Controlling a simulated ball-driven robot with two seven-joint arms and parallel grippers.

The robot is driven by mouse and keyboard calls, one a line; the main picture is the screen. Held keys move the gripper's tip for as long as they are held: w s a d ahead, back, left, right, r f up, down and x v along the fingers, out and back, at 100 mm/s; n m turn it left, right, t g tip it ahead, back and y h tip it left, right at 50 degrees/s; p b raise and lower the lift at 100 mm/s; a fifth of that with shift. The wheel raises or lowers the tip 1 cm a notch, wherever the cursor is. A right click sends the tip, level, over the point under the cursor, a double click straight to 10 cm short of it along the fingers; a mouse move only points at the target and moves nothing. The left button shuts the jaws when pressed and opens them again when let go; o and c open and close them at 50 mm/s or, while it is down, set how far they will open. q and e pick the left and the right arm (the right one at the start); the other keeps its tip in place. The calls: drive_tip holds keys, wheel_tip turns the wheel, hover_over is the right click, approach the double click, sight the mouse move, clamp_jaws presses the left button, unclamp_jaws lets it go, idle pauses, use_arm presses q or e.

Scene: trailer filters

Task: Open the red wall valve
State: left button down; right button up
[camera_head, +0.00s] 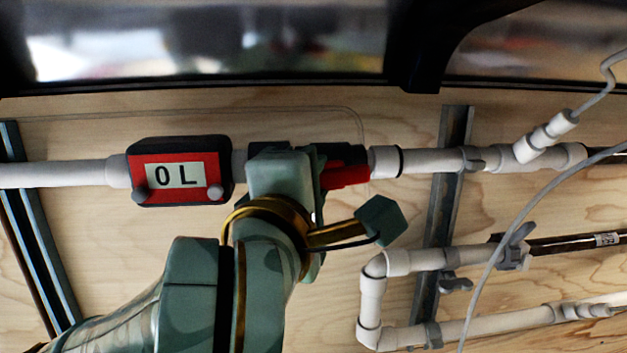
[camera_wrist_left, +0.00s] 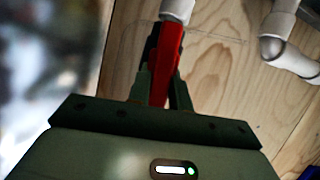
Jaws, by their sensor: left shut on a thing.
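The red wall valve handle (camera_head: 345,177) shows in the head view just right of my left gripper, at the white pipe that runs along the wooden wall. The visible red part lies roughly along the pipe, slightly below its line. My left gripper (camera_head: 308,160) covers the rest of the handle and most of the valve body. In the left wrist view the red handle (camera_wrist_left: 167,62) runs between the two fingers of my left gripper (camera_wrist_left: 163,75), which are shut on it. My right gripper is in neither view.
A red and black meter reading "0 L" (camera_head: 178,173) sits on the pipe, close left of my gripper. A thin grey hose (camera_head: 500,250) hangs at the right. A dark ledge (camera_head: 220,90) runs above.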

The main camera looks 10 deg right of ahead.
use_arm(q)
drive_tip(key=shift+r+m, duration=0.15)
drive_tip(key=shift+m, duration=0.35)
drive_tip(key=c, duration=1.3)
unclamp_jaws()
drive_tip(key=shift+w, duration=0.2)
